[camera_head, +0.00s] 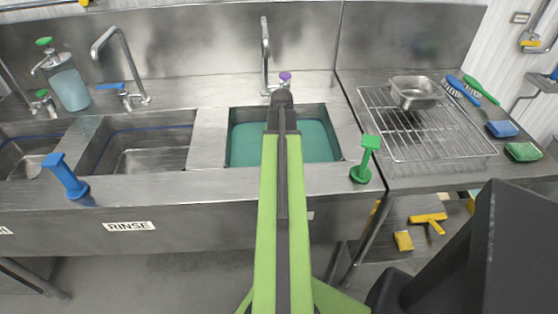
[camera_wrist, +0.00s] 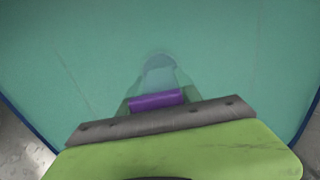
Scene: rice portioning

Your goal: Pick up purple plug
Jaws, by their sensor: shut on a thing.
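The purple plug (camera_wrist: 155,100) shows in the wrist view as a short purple bar against the teal water. It lies right at the edge of the metal plate of my gripper (camera_wrist: 158,106), which is shut on it. The plug's lower part is blurred in the water, so I cannot tell whether it touches the sink bottom. In the head view my green arm reaches over the front edge to the right-hand sink (camera_head: 240,117), and the arm hides the plug and the jaws.
A tap with a purple knob (camera_head: 285,76) stands behind the water-filled sink. A green plug (camera_head: 366,158) and a blue plug (camera_head: 65,176) stand on the front ledge. A wire rack (camera_head: 440,135) holds a metal pan (camera_head: 416,92) at right, beside brushes (camera_head: 480,90).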

